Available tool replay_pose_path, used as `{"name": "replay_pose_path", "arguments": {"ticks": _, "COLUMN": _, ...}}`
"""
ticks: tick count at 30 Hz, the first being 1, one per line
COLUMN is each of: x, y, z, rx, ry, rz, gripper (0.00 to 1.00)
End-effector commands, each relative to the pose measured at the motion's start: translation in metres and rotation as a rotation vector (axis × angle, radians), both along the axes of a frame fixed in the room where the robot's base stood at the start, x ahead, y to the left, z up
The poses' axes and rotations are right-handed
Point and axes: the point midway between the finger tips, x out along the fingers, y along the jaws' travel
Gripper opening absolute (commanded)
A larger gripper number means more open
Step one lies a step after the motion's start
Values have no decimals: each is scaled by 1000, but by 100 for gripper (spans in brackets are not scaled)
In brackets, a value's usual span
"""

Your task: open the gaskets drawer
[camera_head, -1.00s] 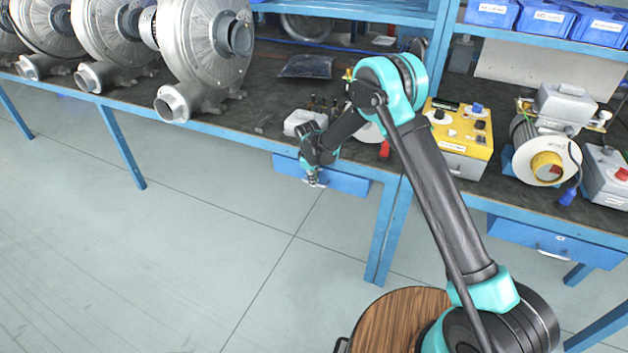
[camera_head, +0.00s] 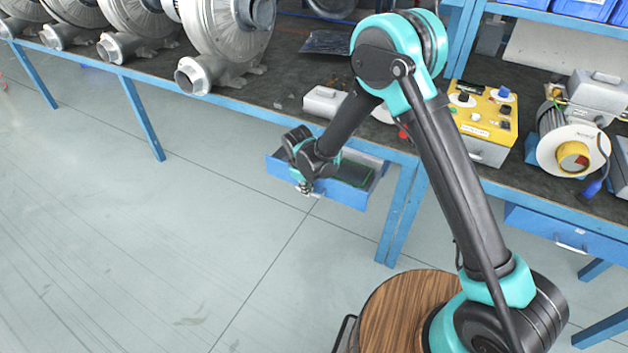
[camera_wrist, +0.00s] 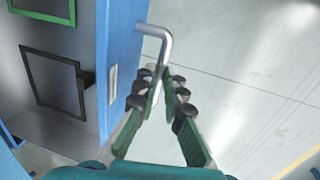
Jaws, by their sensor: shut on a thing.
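The drawer (camera_head: 345,195) under the bench is blue and stands partly pulled out, with its inside showing. In the wrist view the blue drawer front (camera_wrist: 122,50) carries a small label, too small to read, and a metal bar handle (camera_wrist: 158,40). Inside the grey drawer lie a green-edged frame (camera_wrist: 45,8) and a dark-edged frame (camera_wrist: 55,80). My gripper (camera_head: 308,190) is at the drawer front; in the wrist view my gripper (camera_wrist: 163,88) has its fingers around the handle, shut on it. The handle's lower end is hidden by the fingers.
The blue-framed bench (camera_head: 250,100) runs across the view, with a leg (camera_head: 400,215) just right of the drawer. Blowers (camera_head: 225,45) and a yellow control box (camera_head: 480,120) stand on top. A second blue drawer (camera_head: 560,230) at right is closed. The floor in front is clear.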

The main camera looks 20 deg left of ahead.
Motion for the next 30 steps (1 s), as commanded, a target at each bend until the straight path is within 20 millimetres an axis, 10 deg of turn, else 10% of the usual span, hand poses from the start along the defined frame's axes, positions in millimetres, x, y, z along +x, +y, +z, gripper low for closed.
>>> {"name": "replay_pose_path", "arguments": {"ticks": 17, "x": -15, "y": 1, "z": 0, "rx": 0, "ry": -1, "rz": 0, "gripper": 0}}
{"name": "replay_pose_path", "arguments": {"ticks": 23, "x": -14, "y": 1, "z": 0, "rx": 0, "ry": -1, "rz": 0, "gripper": 30}}
{"name": "replay_pose_path", "arguments": {"ticks": 30, "x": -14, "y": 1, "z": 0, "rx": 0, "ry": -1, "rz": 0, "gripper": 31}}
